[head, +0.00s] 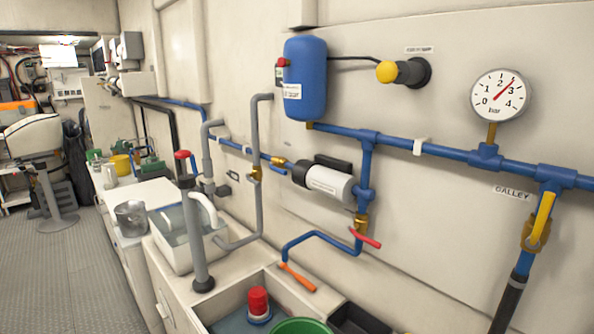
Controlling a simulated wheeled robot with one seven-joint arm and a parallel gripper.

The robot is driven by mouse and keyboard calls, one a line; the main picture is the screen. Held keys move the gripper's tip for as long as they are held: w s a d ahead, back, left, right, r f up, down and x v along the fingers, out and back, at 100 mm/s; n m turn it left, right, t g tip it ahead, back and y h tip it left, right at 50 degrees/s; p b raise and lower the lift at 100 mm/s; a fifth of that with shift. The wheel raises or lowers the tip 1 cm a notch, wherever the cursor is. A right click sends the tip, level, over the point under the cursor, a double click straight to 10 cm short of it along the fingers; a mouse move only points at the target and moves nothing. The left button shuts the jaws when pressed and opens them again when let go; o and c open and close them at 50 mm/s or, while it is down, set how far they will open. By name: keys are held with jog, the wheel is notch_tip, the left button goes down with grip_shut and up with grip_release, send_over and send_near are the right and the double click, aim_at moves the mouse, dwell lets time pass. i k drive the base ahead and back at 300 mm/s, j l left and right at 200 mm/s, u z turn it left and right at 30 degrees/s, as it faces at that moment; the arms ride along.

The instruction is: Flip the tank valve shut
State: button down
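No label in view reads "tank", so I cannot tell for sure which valve is the tank valve. A brass valve with a red lever (366,239) sits on the blue pipe below the pump; its lever points right and slightly down, across the upright pipe. A brass valve with a yellow lever (542,218) is on the pipe under the "GALLEY" label (513,193); its lever lies roughly along the pipe. A red knob (182,155) tops a grey upright pipe at the left. My gripper is not in view.
A blue tank (305,80), a white and black pump (325,180) and a pressure gauge (500,95) are on the wall. Below are an orange-handled tool (297,278), a red-capped item (258,303) and a green bucket (300,326). Clear floor (70,285) lies left.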

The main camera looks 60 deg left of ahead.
aim_at(270, 165)
jog(key=u, duration=1.8)
